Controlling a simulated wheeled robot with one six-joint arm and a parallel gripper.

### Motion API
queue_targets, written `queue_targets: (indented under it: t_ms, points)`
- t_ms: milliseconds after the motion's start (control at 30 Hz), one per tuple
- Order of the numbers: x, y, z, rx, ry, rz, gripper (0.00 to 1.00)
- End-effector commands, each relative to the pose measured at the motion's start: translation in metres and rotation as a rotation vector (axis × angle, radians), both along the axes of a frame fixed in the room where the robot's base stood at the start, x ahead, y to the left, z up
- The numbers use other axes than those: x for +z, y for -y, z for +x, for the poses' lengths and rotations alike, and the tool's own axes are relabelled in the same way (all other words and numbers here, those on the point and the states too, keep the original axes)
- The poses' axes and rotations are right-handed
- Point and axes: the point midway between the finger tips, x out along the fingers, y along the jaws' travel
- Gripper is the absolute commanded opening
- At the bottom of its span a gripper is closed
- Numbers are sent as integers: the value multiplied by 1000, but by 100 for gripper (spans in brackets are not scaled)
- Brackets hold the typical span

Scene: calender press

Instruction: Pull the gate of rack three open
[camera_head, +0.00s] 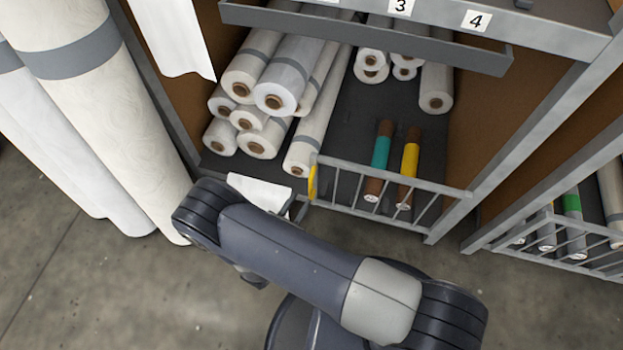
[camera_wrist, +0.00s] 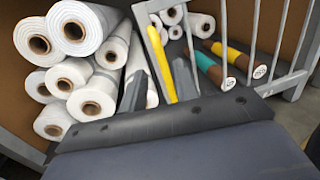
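A grey barred gate (camera_head: 390,183) stands across the right part of the rack's front, under the number plates 3 (camera_head: 400,6) and 4 (camera_head: 475,20). It looks in line with the shelf front. Its yellow upright handle (camera_head: 312,182) is at its left end. In the wrist view the handle (camera_wrist: 160,55) shows between the two grey fingers of my gripper (camera_wrist: 159,86). The fingers stand apart, with a visible gap left of the handle; I cannot tell whether the right finger touches it. In the head view my arm hides most of my gripper.
White rolls (camera_head: 262,95) fill the left part of the rack. Brown rolls with a green band (camera_head: 380,155) and a yellow band (camera_head: 409,160) lie behind the gate. Tall wrapped rolls (camera_head: 95,110) lean at the left. Another gated bay (camera_head: 560,235) is at right. Concrete floor lies in front.

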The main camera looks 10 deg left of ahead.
Motion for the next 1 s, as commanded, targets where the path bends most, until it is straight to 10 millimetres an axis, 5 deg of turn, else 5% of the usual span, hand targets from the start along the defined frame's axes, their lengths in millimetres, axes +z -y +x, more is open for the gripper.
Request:
queue_targets:
  t_ms: [433, 867, 1000]
  points:
    - [-1, 19, 65, -4, -1, 0, 30]
    - [0, 21, 75, -1, 0, 0, 30]
    - [0, 21, 75, -1, 0, 0, 21]
